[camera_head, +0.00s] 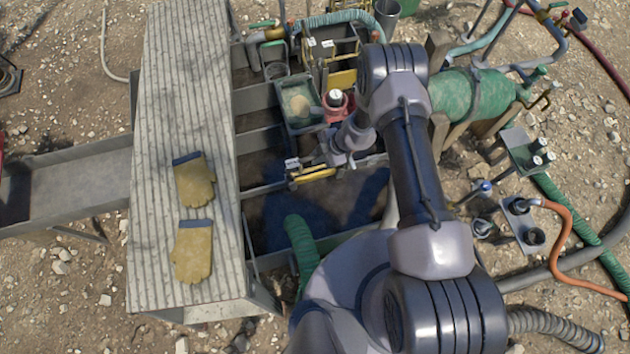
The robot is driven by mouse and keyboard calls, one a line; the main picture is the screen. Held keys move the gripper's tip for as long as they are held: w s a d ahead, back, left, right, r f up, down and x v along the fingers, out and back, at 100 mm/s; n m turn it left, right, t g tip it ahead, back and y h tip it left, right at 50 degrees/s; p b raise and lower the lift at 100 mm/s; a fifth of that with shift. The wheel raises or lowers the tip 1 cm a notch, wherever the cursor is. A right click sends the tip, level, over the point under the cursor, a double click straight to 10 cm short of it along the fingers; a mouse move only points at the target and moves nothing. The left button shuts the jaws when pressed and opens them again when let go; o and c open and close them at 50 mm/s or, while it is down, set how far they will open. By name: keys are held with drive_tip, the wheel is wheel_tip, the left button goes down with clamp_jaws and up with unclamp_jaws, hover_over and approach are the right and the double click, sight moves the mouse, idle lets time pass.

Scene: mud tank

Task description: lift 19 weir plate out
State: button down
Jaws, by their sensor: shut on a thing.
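My gripper (318,162) is over the middle of the mud tank (250,196), reached from the right by my arm. It is shut on a plate with a yellow top edge (313,175), which I take to be the weir plate. A small white tag (291,163) shows at its left end; its number is too small to read. The plate lies along a cross wall of the tank. I cannot tell whether it still sits in its slot or is clear of it. My gripper and wrist hide part of it.
A ribbed walkway board (186,120) with two yellow gloves (193,182) borders the tank on the left. A green tray (299,105) and a red fitting (337,104) stand close behind my gripper. A green hose (301,243) enters the dark compartment in front.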

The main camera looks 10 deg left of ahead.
idle(0.4)
wheel_tip(320, 180, up, 29)
drive_tip(key=p, duration=1.3)
drive_tip(key=shift+f, duration=0.2)
